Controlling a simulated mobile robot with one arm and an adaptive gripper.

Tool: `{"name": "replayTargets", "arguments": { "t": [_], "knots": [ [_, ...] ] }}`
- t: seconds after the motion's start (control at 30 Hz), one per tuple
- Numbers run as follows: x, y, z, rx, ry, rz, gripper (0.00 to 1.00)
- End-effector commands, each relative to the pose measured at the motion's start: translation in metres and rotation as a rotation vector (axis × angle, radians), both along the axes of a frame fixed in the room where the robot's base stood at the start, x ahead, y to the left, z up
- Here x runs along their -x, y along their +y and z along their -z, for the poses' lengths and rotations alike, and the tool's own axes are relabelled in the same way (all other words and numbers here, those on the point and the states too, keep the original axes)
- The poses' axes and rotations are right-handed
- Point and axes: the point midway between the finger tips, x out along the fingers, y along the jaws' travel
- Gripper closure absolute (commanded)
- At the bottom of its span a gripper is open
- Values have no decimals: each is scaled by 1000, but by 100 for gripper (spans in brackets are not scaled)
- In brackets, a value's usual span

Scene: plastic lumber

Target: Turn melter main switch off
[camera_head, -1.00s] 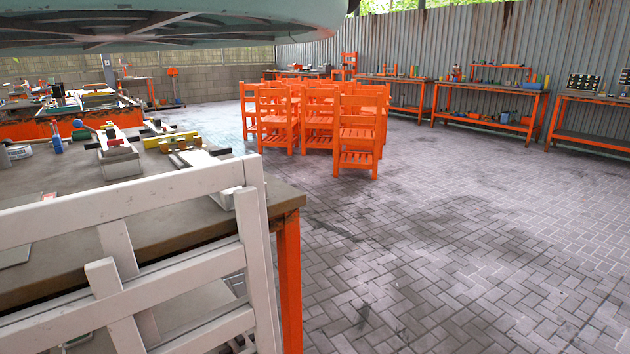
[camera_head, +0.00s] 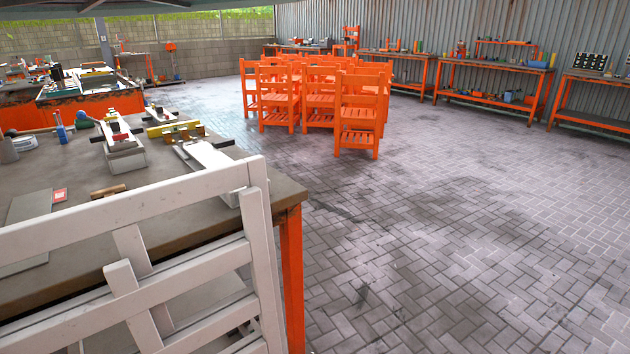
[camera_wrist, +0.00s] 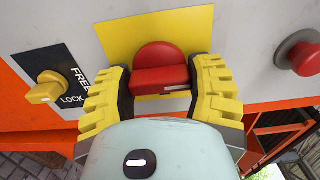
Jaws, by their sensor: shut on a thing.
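In the wrist view, the melter main switch is a red rotary knob (camera_wrist: 160,72) on a yellow plate (camera_wrist: 121,41). The plate is mounted on a pale panel (camera_wrist: 236,30). My gripper (camera_wrist: 160,85) has its yellow-padded fingers on either side of the knob and is shut on it. The knob's grip bar lies nearly level across the picture. Any marks on the plate behind the fingers are hidden. The head view shows neither the switch nor the gripper.
In the wrist view, a yellow FREE/LOCK knob (camera_wrist: 46,91) is to the left and a red push button (camera_wrist: 299,54) to the right. In the head view, a workbench (camera_head: 75,222) and white frame (camera_head: 130,207) stand at left. Orange chairs (camera_head: 358,115) stand ahead; the right floor is open.

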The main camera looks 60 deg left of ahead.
Motion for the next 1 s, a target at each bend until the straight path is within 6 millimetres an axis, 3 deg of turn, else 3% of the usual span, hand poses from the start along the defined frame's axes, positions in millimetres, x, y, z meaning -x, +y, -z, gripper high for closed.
{"name": "replayTargets", "arguments": {
  "t": [0.4,0.43,0.7,1.0],
  "knots": [
    [-1,0,-1,3,10,-2,79],
    [-1,0,-1,3,10,-2,39],
    [0,0,0,2,8,0,11],
    [0,1,0,1,7,0,11]
  ]
}}
